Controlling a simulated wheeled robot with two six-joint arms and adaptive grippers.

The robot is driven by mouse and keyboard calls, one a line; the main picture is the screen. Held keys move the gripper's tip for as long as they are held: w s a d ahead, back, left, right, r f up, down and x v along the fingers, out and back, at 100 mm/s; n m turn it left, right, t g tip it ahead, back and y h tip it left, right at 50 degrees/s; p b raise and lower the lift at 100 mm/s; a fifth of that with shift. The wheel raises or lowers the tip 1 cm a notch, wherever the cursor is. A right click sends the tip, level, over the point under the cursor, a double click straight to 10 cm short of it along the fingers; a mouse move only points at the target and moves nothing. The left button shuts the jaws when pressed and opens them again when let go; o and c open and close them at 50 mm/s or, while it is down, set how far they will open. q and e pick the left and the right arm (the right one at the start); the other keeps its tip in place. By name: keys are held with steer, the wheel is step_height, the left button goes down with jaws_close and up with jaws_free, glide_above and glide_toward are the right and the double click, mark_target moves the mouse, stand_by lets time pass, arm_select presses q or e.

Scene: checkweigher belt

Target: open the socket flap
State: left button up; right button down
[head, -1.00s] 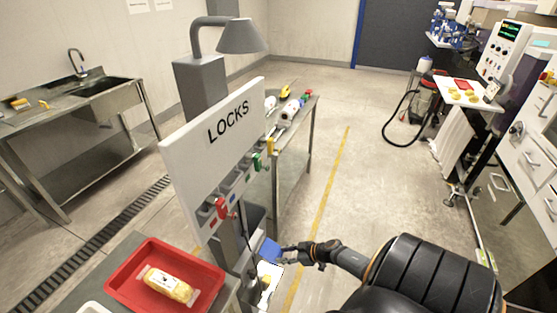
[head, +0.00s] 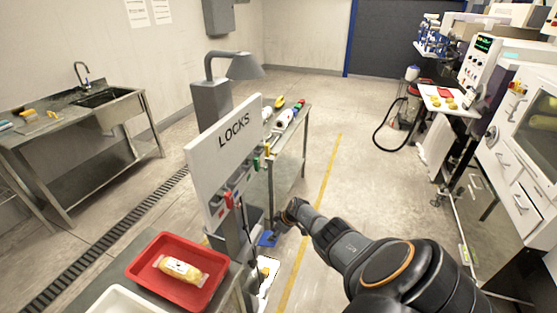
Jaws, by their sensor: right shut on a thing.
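A small blue flap (head: 266,240) shows low beside the grey post under the LOCKS board (head: 230,150). My right gripper (head: 274,232) is at the flap's upper right edge, shut on it. The gripper's fingers are small and dark here, and partly hidden by the wrist. The flap looks tilted outward from the post. The socket behind it cannot be made out. My left gripper is not in view.
Coloured padlocks hang along the board's lower edge, a red one (head: 228,200) nearest. A red tray (head: 213,289) with a wrapped yellow item stands on the near left table. Below the flap is a white surface (head: 262,291) with a yellow mark.

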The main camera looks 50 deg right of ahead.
steer(key=shift+w+a+r+g, duration=0.15)
steer(key=shift+w+a+g, duration=0.05)
steer(key=shift+a+g, duration=0.1)
steer(key=shift+w, duration=0.1)
steer(key=shift+a+g+h, duration=0.1)
steer(key=shift+g+h, duration=0.2)
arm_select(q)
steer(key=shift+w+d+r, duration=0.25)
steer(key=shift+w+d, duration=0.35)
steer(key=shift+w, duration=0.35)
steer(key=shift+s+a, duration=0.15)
arm_select(e)
steer(key=c, duration=1.2)
jaws_free()
steer(key=o, duration=0.4)
steer(key=shift+w+p, duration=0.3)
steer(key=shift+c, duration=0.2)
